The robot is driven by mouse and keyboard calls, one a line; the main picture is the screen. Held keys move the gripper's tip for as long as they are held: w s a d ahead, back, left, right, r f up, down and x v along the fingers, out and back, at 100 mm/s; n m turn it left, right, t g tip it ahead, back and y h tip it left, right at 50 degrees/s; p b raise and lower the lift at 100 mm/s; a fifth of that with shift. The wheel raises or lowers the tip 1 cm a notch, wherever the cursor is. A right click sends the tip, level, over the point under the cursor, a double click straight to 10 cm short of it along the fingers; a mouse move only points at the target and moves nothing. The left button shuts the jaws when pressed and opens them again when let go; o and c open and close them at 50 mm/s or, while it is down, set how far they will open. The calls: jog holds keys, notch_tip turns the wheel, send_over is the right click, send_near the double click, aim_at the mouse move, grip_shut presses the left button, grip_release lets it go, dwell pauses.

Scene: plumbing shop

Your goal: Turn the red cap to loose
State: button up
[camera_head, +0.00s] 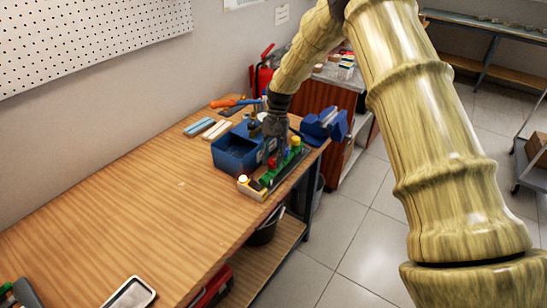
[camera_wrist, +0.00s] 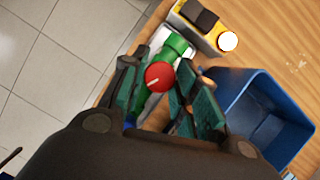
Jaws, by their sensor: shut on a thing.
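The red cap (camera_wrist: 160,76) is round with a pale line across its face. It sits on a green body (camera_wrist: 175,48) mounted on a fixture at the table's edge. In the head view the red cap (camera_head: 272,162) shows low beside my fingers. My gripper (camera_wrist: 157,85) points down at it, with green-padded fingers on both sides, shut on the cap. In the head view my gripper (camera_head: 276,147) is above the fixture's middle. The fingers hide part of the green body and the cap's far side.
A blue bin (camera_head: 236,152) stands close beside the fixture. A blue vise (camera_head: 325,125) stands at the table's far corner. The table's near part is mostly clear.

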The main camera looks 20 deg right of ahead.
jog(key=n+h, duration=0.1)
jog(key=n, duration=0.1)
jog(key=n+h, duration=0.1)
jog(key=n, duration=0.2)
jog(key=shift+w+a+n+g, duration=0.1)
jog(key=shift+a+n+g, duration=0.05)
jog(key=shift+n+g, duration=0.15)
jog(key=shift+n+h, duration=0.8)
jog(key=shift+n, duration=1.2)
jog(key=o, duration=1)
jog(key=shift+a+r, duration=0.1)
jog(key=v, duration=1.1)
jog(key=shift+r, duration=0.4)
